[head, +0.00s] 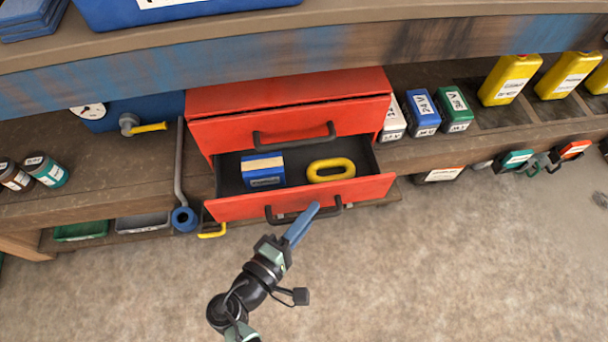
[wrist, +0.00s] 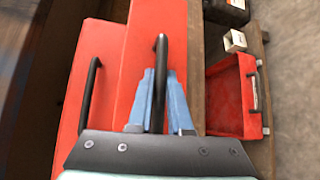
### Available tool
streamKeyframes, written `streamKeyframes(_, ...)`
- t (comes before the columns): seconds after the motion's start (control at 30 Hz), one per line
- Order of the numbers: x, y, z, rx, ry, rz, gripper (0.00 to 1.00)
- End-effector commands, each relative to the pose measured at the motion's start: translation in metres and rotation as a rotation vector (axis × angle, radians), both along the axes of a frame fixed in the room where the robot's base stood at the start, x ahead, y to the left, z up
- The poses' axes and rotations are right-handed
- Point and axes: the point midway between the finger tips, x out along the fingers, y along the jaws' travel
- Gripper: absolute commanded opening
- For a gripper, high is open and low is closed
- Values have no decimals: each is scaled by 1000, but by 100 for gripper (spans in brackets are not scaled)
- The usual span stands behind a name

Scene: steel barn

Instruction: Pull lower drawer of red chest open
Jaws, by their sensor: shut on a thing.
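The red chest (head: 285,92) stands on the lower wooden shelf. Its lower drawer (head: 235,207) is pulled out, and I see into it. A blue box with a tan stripe (head: 263,171) and a yellow ring (head: 330,169) lie inside. The lower drawer's black handle (head: 275,217) is at my gripper (head: 313,209), whose blue fingers are shut on it. In the wrist view the handle (wrist: 161,50) runs between the fingers (wrist: 161,75). The upper drawer (head: 225,133) looks shut, its black handle (head: 294,138) free.
A blue-ended bar (head: 184,218) and a yellow handle (head: 212,232) are left of the drawer. Labelled batteries (head: 424,112) and yellow bottles (head: 510,80) stand to the right. The bench top (head: 300,60) overhangs the chest. The floor (head: 430,270) in front is clear.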

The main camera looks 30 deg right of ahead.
Motion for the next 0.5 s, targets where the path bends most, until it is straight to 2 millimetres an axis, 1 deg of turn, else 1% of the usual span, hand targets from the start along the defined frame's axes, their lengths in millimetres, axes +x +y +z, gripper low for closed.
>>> streamKeyframes(0.03, -13, 5, 4, 1, 5, 6, 0)
streamKeyframes(0.2, -49, 15, 3, 0, 4, 5, 0)
streamKeyframes(0.4, -79, 24, 2, 0, 1, 4, 0)
streamKeyframes(0.5, -88, 26, 2, 0, -1, 4, 0)
